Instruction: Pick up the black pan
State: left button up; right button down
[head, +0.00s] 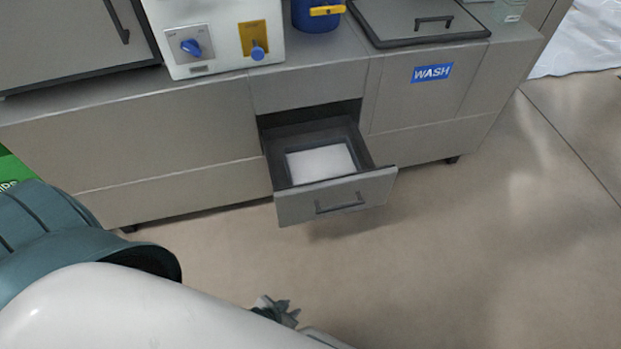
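I cannot make out a black pan for certain. An open drawer (335,208) in the grey cabinet holds a dark-rimmed, square, shallow thing with a white middle (321,162); whether this is the pan I cannot tell. My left gripper (284,309) shows only in small part at the bottom, beyond my white arm. It is over the floor, below and apart from the drawer in the picture, and its opening is not clear. My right gripper is not in view.
The grey cabinet (170,140) runs across the back. On it stand a white control box (215,50) with a blue knob, a blue container (317,17) and a grey lid (415,18) with a handle. A WASH label (432,72) marks its front. The floor (480,260) at right is clear.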

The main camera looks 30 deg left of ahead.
aim_at(308, 162)
jog(key=u, duration=0.7)
jog(key=j+z, duration=0.7)
jog(key=j, duration=0.15)
jog(key=k+j+z, duration=0.1)
jog(key=j+z, duration=0.25)
